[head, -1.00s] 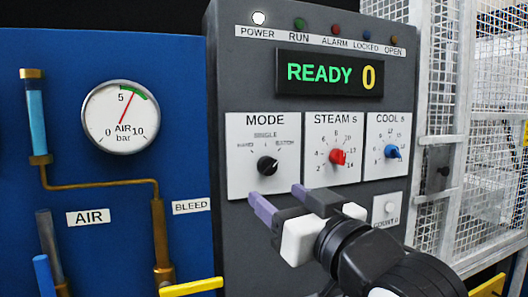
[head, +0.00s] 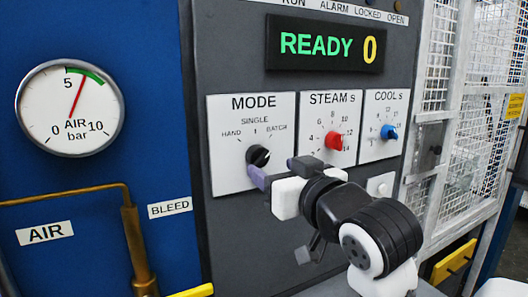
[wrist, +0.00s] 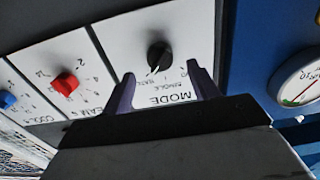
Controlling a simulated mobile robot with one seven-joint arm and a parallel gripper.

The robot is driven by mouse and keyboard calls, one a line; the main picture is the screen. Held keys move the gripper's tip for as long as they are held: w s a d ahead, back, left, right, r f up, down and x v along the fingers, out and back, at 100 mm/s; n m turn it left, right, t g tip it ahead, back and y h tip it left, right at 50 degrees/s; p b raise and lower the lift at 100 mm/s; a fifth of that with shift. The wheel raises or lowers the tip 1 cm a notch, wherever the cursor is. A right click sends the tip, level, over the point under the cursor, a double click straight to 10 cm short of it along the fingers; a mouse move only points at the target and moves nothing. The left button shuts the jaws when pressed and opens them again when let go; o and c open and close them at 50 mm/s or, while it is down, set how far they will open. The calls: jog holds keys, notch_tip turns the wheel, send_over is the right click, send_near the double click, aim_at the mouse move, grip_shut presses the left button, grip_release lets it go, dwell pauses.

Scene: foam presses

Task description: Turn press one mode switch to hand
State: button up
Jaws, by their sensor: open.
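The mode switch is a black knob (head: 258,155) on a white plate (head: 228,178) marked MODE, with HAND, SINGLE and BATCH positions. Its pointer seems to lean up and right, towards BATCH. My gripper (head: 279,171) is open in front of the plate, just below and right of the knob in the head view. In the wrist view, which is upside down, the knob (wrist: 158,55) lies between the lines of the two purple fingers (wrist: 161,78), slightly beyond their tips. No contact is clear. The gripper holds nothing.
The red STEAM knob (head: 333,140) and blue COOL knob (head: 388,132) sit to the right. The display (head: 325,45) above reads READY 0. A pressure gauge (head: 70,107) and brass pipe (head: 128,230) are on the left. A mesh guard (head: 460,150) stands at right.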

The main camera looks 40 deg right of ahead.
aim_at(263, 161)
jog(key=p+x, duration=0.1)
jog(key=x, duration=0.4)
jog(key=c, duration=1)
